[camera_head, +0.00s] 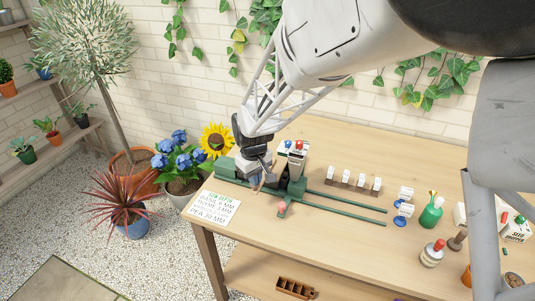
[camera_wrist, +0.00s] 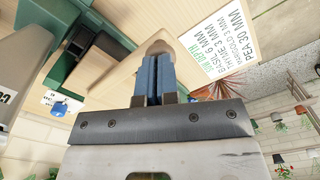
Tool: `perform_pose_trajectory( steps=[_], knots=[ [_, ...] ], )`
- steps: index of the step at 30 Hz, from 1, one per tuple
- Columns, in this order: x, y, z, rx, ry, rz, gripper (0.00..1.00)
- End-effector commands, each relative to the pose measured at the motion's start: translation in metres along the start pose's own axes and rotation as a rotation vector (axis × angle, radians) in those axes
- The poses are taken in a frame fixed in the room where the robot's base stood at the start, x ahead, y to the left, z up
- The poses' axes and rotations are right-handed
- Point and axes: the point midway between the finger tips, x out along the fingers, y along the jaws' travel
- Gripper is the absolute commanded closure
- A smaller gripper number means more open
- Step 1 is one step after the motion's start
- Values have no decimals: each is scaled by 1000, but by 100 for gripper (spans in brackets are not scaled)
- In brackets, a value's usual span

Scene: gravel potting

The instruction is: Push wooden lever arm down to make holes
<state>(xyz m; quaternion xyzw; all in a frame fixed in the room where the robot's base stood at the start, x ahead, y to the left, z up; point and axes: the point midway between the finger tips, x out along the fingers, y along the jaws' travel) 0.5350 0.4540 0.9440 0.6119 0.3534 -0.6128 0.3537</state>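The hole-making device with a green base and rails (camera_head: 345,201) stands on the left part of the wooden bench. My gripper (camera_head: 261,181) is down at the left end of this device. In the wrist view the two blue fingers (camera_wrist: 155,70) are together, pointing at a rounded wooden end (camera_wrist: 157,47), which appears to be the lever arm. The wooden end lies just beyond the fingertips, partly hidden by them; I cannot tell if they touch. In the head view my gripper and wrist hide most of the lever.
A sow depth card (camera_head: 213,209) lies at the bench's left front. White labels in dark holders (camera_head: 354,181), a green bottle (camera_head: 431,212) and a white, red-topped bottle (camera_head: 432,254) stand to the right. Potted flowers (camera_head: 184,165) are left of the bench.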

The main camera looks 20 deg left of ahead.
Motion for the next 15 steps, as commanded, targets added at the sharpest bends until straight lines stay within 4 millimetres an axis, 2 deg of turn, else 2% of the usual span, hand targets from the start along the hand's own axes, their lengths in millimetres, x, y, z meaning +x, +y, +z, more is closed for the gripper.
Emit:
perform_pose_trajectory(
  steps=[15],
  knots=[
    [-37, 0, 0, 0, 1, 0, 100]
  ],
)
